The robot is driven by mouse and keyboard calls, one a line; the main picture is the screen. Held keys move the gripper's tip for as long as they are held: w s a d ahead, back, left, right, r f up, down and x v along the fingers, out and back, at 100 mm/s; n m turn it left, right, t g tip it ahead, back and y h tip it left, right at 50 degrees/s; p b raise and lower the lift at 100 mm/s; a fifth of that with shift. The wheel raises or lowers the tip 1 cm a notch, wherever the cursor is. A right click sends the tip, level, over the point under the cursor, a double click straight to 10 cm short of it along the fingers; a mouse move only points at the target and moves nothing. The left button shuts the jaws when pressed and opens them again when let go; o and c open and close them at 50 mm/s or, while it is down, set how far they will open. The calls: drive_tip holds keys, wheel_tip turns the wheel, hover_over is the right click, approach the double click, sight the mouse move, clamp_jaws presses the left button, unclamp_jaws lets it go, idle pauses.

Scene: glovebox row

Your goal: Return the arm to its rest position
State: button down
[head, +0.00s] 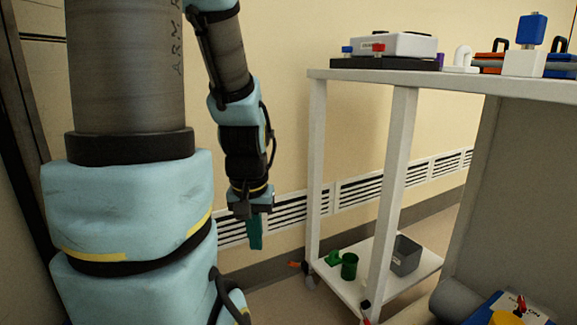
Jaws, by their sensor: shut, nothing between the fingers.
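My arm fills the left half of the head view, with grey tubes and light blue joint covers. Its end hangs downward near the middle of the view. My gripper (255,240) points down, its teal fingers together with nothing between them. It is in front of the wall vents, left of the white cart's leg and clear of it in the picture.
A white cart (400,76) stands at the right. Its top carries a white box (395,45) and several coloured items. Its lower shelf (385,292) holds a green cup (349,266) and a grey bin (406,256). A wall vent (290,212) runs behind.

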wheel_tip(320, 180, up, 36)
drive_tip(key=p, duration=3.4)
drive_tip(key=shift+f, duration=0.1)
